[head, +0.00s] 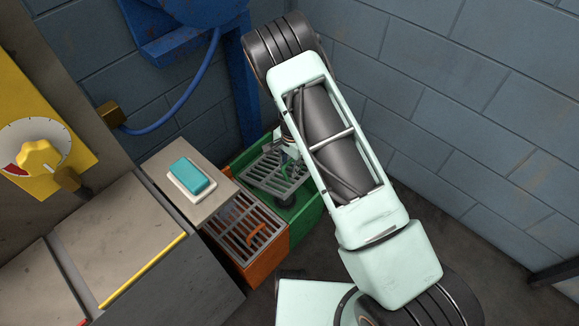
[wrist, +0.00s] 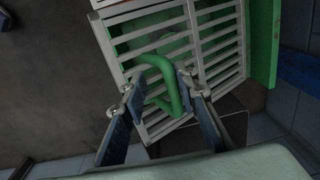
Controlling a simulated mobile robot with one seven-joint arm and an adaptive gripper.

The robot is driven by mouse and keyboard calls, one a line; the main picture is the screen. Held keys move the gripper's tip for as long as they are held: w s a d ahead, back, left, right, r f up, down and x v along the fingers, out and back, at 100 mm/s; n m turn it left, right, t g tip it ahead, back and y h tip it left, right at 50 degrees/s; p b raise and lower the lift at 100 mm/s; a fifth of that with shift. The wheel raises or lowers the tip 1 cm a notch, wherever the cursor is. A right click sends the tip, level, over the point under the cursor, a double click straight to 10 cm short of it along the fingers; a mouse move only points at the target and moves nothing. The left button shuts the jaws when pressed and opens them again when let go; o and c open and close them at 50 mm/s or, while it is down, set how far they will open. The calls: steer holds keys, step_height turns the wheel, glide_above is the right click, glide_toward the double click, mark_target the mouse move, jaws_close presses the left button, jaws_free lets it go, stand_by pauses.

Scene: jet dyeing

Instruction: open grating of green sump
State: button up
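The green sump (head: 303,217) is a green box in the corner behind the orange sump; its wall also shows in the wrist view (wrist: 264,45). Its grey slatted grating (head: 262,176) sits askew over the back part, and the front interior is uncovered. In the wrist view the grating (wrist: 215,40) carries a bent green handle (wrist: 172,72). My gripper (wrist: 157,84) has its two fingers apart, with the handle between them. The right finger is at or very near the handle; contact is unclear. In the head view my arm partly hides the gripper and the sump.
An orange sump (head: 262,262) with its own grating and orange handle stands in front. A pedestal with a teal button (head: 192,176) is to its left. A blue frame (head: 240,90) with a hose is behind.

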step_height(320, 180, up, 12)
steer(key=w+a+p, duration=0.2)
steer(key=p, duration=0.5)
steer(key=shift+a, duration=0.4)
stand_by(0.6)
stand_by(0.4)
